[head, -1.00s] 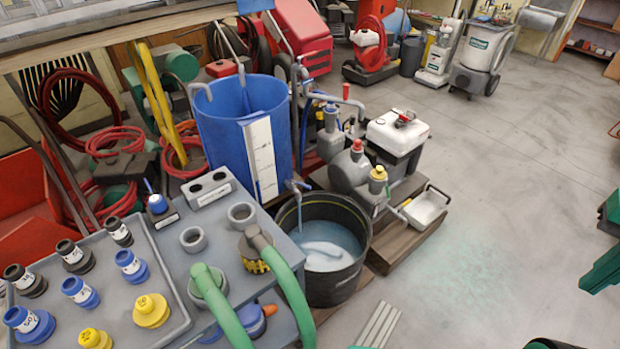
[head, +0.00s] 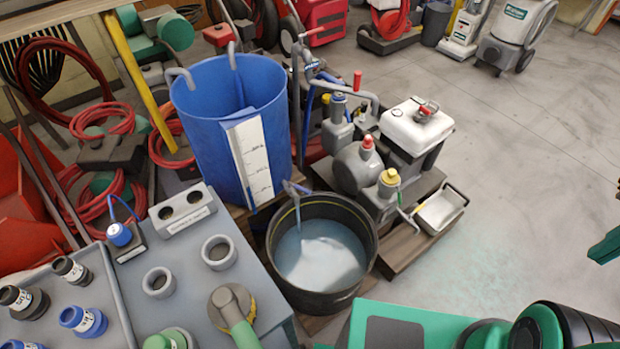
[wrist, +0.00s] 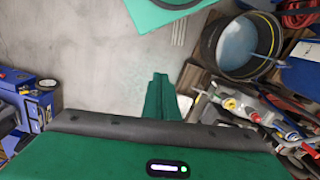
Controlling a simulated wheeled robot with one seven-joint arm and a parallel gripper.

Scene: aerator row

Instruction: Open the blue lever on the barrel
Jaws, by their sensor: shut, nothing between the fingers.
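The blue barrel (head: 215,120) stands left of centre in the head view, with a white scale strip on its front. A small tap with a bluish lever (head: 292,188) sits low on its right side, above a black tub (head: 272,245). A thin pale stream seems to run from the tap into the tub. The lever's exact angle is too small to tell. My gripper (wrist: 160,82) shows green in the wrist view, shut and empty over bare floor. The black tub (wrist: 209,42) is at the upper right there, apart from my gripper.
Grey pump units (head: 358,168) and a white-topped canister (head: 417,126) stand on a wooden pallet right of the tub. A grey bench (head: 195,285) with fittings is at lower left. My green arm fills the lower right. Open floor (head: 530,150) lies right.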

